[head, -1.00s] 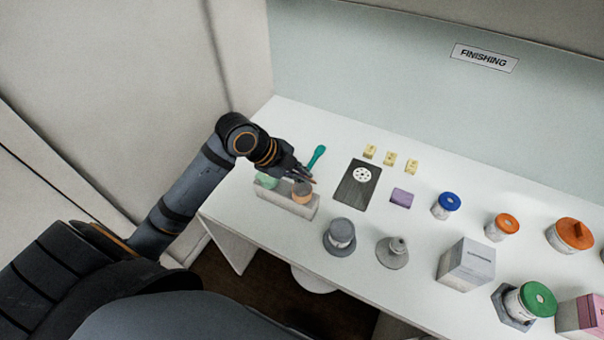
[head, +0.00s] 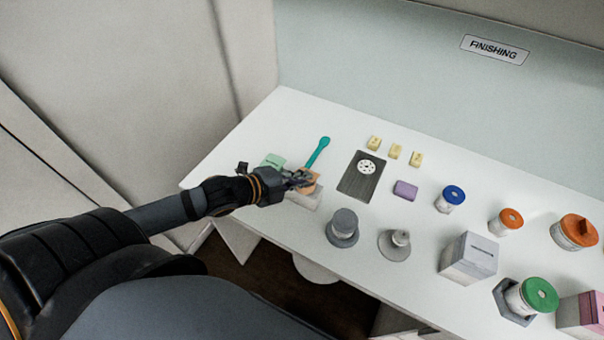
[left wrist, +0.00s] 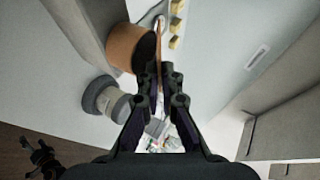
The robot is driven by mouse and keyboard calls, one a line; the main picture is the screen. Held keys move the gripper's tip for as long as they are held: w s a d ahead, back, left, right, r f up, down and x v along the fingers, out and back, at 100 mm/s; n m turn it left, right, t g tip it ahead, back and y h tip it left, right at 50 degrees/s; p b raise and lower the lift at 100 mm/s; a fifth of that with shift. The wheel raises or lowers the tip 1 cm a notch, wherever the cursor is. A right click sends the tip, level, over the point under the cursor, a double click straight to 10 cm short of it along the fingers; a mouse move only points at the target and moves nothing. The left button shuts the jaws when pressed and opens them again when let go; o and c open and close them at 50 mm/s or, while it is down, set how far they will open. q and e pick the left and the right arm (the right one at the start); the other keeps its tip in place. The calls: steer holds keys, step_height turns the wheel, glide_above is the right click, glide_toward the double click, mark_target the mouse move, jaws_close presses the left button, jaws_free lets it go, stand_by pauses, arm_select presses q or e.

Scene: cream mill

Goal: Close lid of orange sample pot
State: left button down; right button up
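The orange sample pot (head: 310,184) stands in a pale grey block holder (head: 306,199) at the left end of the table. My left gripper (head: 303,178) is at the pot and partly covers it. In the left wrist view the orange pot (left wrist: 124,44) is large, just left of the fingertips, with a dark round area facing them. I cannot tell how its lid sits. The left gripper's fingers (left wrist: 160,72) are close together with nothing visible held between them. The left fingertip is at or very near the pot's edge; contact is unclear.
A green pot (head: 272,160) is beside the orange one. A teal spoon-like tool (head: 317,152) lies behind. A dark plate (head: 357,184) and grey weight-like pieces (head: 343,228) (head: 395,244) are to the right. Jars with blue (head: 453,195) and orange (head: 511,218) lids stand farther right.

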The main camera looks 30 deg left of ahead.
arm_select(q)
steer(key=shift+s+f+t, duration=0.1)
steer(key=shift+f+t, duration=0.1)
steer(key=shift+t, duration=0.1)
